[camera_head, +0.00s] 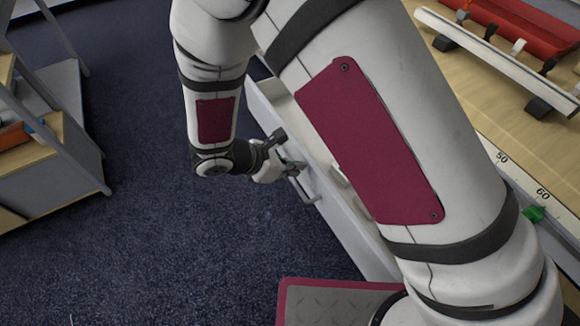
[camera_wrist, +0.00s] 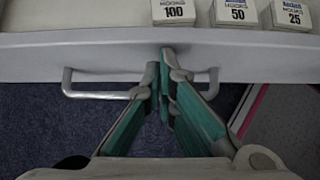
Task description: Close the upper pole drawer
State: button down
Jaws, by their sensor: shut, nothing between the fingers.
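The pole drawer, a pale grey drawer (camera_head: 343,224), stands pulled out from under the table. Its front also spans the wrist view (camera_wrist: 60,52). A metal bar handle (camera_head: 306,190) sits on the front and shows in the wrist view (camera_wrist: 95,95). My gripper (camera_head: 297,167) is at the drawer front by the handle. In the wrist view my gripper (camera_wrist: 165,60) is shut and empty, its teal fingers together across the middle of the handle, tips close to the front. I cannot tell whether they touch it. My arm hides much of the drawer in the head view.
Small hook boxes marked 100 (camera_wrist: 174,12), 50 (camera_wrist: 236,13) and 25 (camera_wrist: 291,14) lie inside the drawer. A shelf unit (camera_head: 60,130) stands at left. Blue carpet (camera_head: 150,240) between is clear.

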jog(key=w+d+b, duration=0.2)
jog(key=w+d, duration=0.5)
jog(key=d, duration=0.4)
jog(key=w+d+b, duration=0.3)
jog(key=w+d, duration=0.5)
jog(key=d, duration=0.4)
jog(key=shift+w, duration=0.3)
